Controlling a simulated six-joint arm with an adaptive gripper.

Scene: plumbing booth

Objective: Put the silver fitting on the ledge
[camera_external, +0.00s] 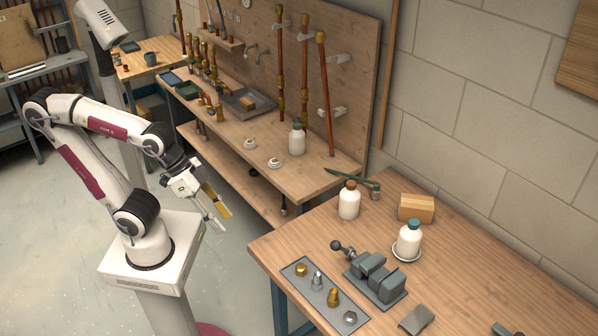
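A silver fitting (317,281) stands upright on a flat grey tray (289,268) at the front left of the near workbench. It is between a brass nut (301,269) and a brass fitting (333,297). A silver hex nut (350,317) lies at the tray's near end. A small wooden ledge (232,46) is fixed to the back panel above the far bench; I cannot tell whether it is the ledge named. My gripper (221,212) hangs left of the near workbench, well away from the tray. Its fingers look apart, one tan and one pale, with nothing clearly between them.
A grey vise (376,280) stands beside the tray. White bottles (349,200) (408,240) and a wooden block (416,208) are behind it. Upright copper pipes (325,95) stand along the far bench's panel. The near bench's left corner is clear.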

